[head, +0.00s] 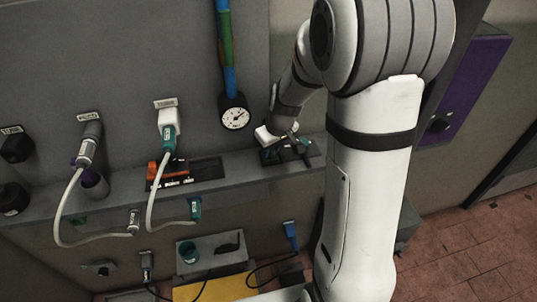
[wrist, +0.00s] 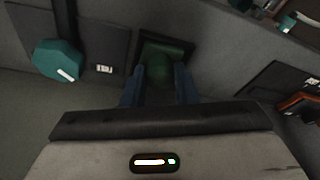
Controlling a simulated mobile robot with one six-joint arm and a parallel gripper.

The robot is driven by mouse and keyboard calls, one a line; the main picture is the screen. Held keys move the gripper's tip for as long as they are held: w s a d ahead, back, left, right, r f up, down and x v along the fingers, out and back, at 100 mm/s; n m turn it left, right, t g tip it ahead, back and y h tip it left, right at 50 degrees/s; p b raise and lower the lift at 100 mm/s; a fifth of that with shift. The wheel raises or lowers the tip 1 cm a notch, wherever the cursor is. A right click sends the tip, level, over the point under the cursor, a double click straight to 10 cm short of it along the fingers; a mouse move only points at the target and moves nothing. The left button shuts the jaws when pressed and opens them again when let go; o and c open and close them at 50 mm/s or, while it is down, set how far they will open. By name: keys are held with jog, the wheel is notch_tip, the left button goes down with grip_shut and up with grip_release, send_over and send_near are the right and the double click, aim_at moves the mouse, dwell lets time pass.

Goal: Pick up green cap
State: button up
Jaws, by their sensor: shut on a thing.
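The green cap (wrist: 168,50) is dark green and rounded, set against a dark square plate in the wrist view. My gripper (wrist: 157,85) has its two blue fingers on either side of it and is shut on it. The cap's lower part is hidden in shadow between the fingers. In the head view my gripper (head: 288,138) is at a small black fixture on the grey ledge, where the cap is hard to tell apart.
A teal faceted piece (wrist: 58,60) sits left of my fingers. An orange-and-black block (head: 167,174) is farther left on the ledge (head: 235,178). A round gauge (head: 234,118) hangs above. White cables (head: 150,205) loop in front of the ledge.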

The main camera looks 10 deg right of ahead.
jog(key=c, duration=0.4)
jog(key=shift+r, duration=0.1)
